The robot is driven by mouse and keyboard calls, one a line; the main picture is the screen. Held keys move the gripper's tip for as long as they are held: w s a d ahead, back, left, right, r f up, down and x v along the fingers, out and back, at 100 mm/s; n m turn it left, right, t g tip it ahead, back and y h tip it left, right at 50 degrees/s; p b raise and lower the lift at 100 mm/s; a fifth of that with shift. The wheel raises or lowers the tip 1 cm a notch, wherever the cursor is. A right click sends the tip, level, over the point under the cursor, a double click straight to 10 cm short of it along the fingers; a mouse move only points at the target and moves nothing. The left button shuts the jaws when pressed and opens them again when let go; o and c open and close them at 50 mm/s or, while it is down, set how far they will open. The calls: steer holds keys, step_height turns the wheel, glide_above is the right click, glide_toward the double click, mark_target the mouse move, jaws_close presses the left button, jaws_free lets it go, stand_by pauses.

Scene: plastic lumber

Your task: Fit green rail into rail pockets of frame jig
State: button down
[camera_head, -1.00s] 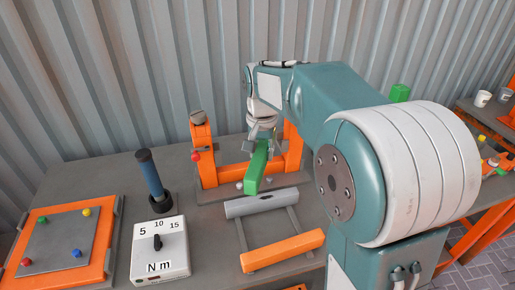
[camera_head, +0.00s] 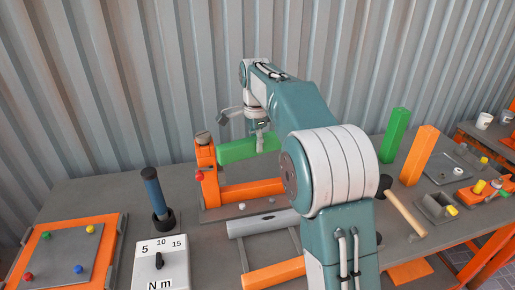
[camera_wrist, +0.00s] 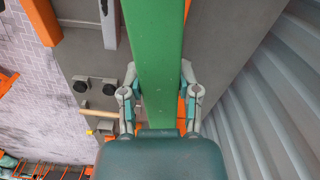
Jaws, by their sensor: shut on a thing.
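A green rail (camera_head: 250,148) is held level above the frame jig and runs roughly left to right. My gripper (camera_head: 259,140) is shut on it from above. In the wrist view the green rail (camera_wrist: 158,35) passes between the two fingers of my gripper (camera_wrist: 159,75). The orange frame jig (camera_head: 252,190) stands on a grey plate. Its left upright (camera_head: 208,175) carries a red knob and a grey clamp. The rail's left end is close to this upright; I cannot tell if they touch. My arm hides the jig's right side, and the rail pockets cannot be made out.
A grey tube (camera_head: 262,223) and an orange bar (camera_head: 272,275) lie in front of the jig. A blue-handled tool (camera_head: 154,192) and a dial box (camera_head: 162,262) stand left. Green (camera_head: 396,130) and orange (camera_head: 419,154) posts and a mallet (camera_head: 405,212) are right. Corrugated wall is behind.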

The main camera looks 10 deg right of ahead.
steer(key=shift+w+m, duration=0.35)
steer(key=shift+m, duration=0.05)
steer(key=shift+w, duration=0.15)
steer(key=shift+r, duration=0.1)
steer(key=shift+w+r+m, duration=0.15)
steer(key=shift+w+m, duration=0.25)
steer(key=shift+w, duration=0.35)
steer(key=shift+w+r+m, duration=0.1)
steer(key=shift+w+m, duration=0.3)
steer(key=shift+w, duration=0.35)
steer(key=shift+f, duration=2.9)
steer(key=shift+f, duration=2.05)
steer(key=shift+c, duration=1.3)
jaws_free()
